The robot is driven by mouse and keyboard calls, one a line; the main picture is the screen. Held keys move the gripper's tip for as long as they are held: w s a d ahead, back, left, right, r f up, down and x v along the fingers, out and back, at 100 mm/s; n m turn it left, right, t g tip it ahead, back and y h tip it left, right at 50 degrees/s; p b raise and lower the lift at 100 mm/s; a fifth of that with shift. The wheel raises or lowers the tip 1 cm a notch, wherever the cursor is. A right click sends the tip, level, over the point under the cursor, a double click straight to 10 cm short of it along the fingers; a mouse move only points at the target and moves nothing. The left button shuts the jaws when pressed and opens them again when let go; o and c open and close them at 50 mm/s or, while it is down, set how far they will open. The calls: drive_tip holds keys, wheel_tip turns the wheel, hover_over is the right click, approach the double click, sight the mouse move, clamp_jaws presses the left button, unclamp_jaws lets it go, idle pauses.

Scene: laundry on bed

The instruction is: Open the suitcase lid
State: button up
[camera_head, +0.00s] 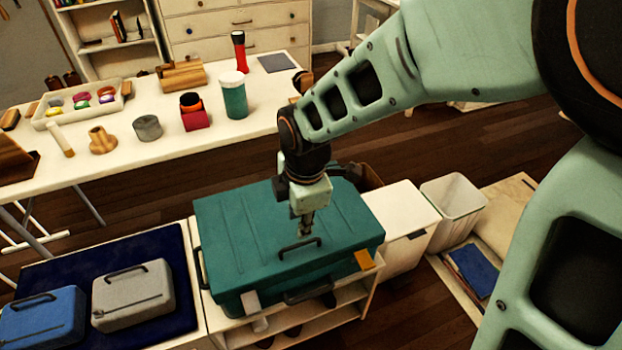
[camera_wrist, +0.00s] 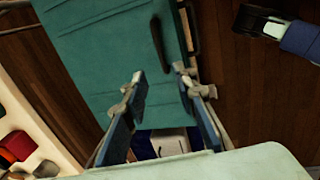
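The teal suitcase (camera_head: 235,235) lies flat on a low white shelf unit, with its lid down. A dark handle (camera_head: 300,247) is on top of the lid, and another dark handle (camera_head: 310,291) is on its front side. My gripper (camera_head: 305,230) points down over the lid, close to the top handle; contact cannot be told. In the wrist view the suitcase (camera_wrist: 100,50) fills the upper middle, and a dark handle (camera_wrist: 157,38) shows beyond the fingertips. The gripper (camera_wrist: 166,80) fingers are apart, with nothing held between them.
A grey case (camera_head: 130,297) and a blue case (camera_head: 42,318) lie on a dark blue mat at left. A white box (camera_head: 402,215) and a white bin (camera_head: 452,205) stand at right. A white table (camera_head: 110,170) with several small items runs behind.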

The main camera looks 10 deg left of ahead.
sight(297, 244)
drive_tip(key=f+b, duration=0.1)
drive_tip(key=f, duration=0.2)
drive_tip(key=w+f+b, duration=0.1)
drive_tip(key=f, duration=0.3)
drive_tip(key=a+f+b, duration=0.1)
drive_tip(key=f+b, duration=0.1)
drive_tip(key=f, duration=0.1)
drive_tip(key=shift+w+f, duration=0.3)
drive_tip(key=shift+w, duration=0.05)
clamp_jaws()
